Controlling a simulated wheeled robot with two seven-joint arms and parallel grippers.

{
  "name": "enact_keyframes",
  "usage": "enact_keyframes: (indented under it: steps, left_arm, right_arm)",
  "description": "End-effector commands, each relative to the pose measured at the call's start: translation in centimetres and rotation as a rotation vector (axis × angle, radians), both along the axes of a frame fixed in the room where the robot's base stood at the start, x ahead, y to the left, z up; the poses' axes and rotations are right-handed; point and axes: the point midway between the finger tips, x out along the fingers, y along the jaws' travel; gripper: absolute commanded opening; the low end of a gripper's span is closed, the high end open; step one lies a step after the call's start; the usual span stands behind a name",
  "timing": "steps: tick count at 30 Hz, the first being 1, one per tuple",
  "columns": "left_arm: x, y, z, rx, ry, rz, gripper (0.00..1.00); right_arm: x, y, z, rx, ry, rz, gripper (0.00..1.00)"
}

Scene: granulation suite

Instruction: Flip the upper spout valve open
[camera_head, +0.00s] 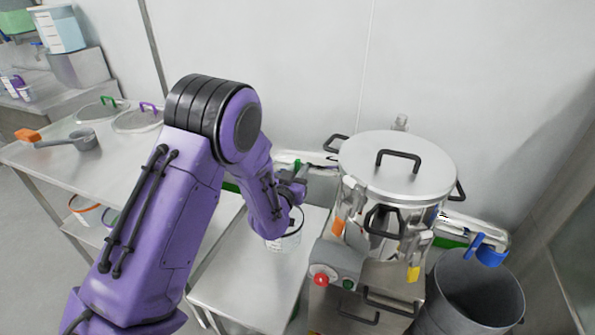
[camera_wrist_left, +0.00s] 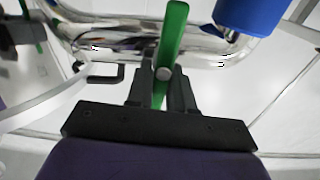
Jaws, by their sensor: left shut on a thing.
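The upper spout valve shows as a green lever (camera_wrist_left: 173,38) on a shiny metal pipe (camera_wrist_left: 110,36) in the left wrist view. My left gripper (camera_wrist_left: 160,92) is shut on this green lever, with one dark finger on each side of it. In the head view my left gripper (camera_head: 296,184) is at the end of the purple arm, left of the lidded steel vessel (camera_head: 398,165). A small bit of green shows beside it there. The arm and gripper hide most of the valve in the head view. My right gripper is in neither view.
A side table (camera_head: 50,160) holds lids and a scoop.

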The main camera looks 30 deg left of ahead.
Motion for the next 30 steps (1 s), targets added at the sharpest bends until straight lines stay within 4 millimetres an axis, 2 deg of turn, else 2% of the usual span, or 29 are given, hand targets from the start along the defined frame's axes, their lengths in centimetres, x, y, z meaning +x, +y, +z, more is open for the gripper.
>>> enact_keyframes:
  steps: [11,30]
  left_arm:
    - [-0.1,0.2,-0.1,-0.153,-0.036,0.001,0.00]
    - [-0.3,1.0,-0.5,-0.733,-0.176,0.001,0.00]
  right_arm:
    - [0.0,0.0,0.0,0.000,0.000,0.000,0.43]
    - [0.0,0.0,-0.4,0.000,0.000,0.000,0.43]
